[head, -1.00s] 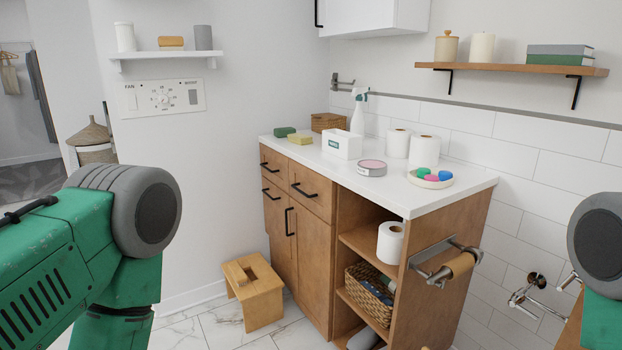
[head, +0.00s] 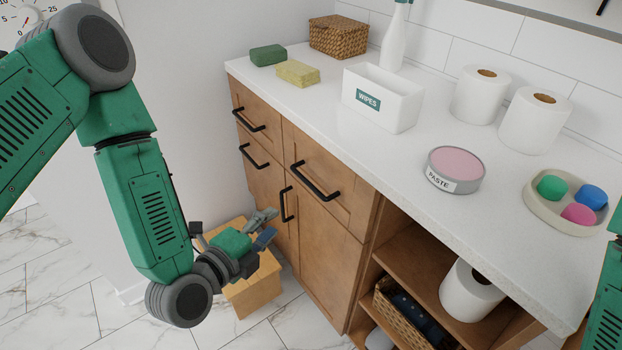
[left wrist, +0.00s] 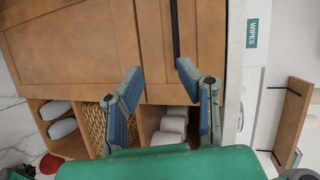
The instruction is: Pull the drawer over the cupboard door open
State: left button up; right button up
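The drawer (head: 330,198) over the cupboard door is a brown wood panel with a black bar handle (head: 315,181); it looks shut. Below it is the cupboard door (head: 325,258) with an upright black handle (head: 287,203). My left gripper (head: 268,226) is open and empty, in front of the cabinet, lower and further left in the head view than the drawer handle. In the left wrist view, turned on its side, the open fingers (left wrist: 158,70) face the cabinet front; the drawer handle (left wrist: 176,30) runs beyond the right finger. My right gripper is out of view.
A wooden stool (head: 252,290) stands below my left gripper. Two smaller drawers with black handles (head: 248,120) lie left of the drawer. The white counter (head: 335,135) holds a wipes box (head: 384,98), paste tin (head: 455,170) and paper rolls. Open shelves (head: 415,255) are at right.

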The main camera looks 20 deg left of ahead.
pick_arm(q)
jog(key=w+r, duration=0.1)
jog(key=m, duration=0.1)
send_near(305, 183)
jog(key=w, duration=0.1)
jog(key=shift+t, duration=0.4)
jog(key=x, duration=0.3)
jog(key=b+x, duration=0.1)
jog(key=x, duration=0.2)
jog(key=f+x, duration=0.1)
jog(key=x, duration=0.2)
jog(key=shift+w+d+b, duration=0.15)
jog(key=shift+b, duration=0.25)
jog(key=shift+w+d, duration=0.1)
jog(key=shift+d, duration=0.25)
jog(key=shift+a, duration=0.15)
grip_shut()
jog(key=shift+a, duration=0.15)
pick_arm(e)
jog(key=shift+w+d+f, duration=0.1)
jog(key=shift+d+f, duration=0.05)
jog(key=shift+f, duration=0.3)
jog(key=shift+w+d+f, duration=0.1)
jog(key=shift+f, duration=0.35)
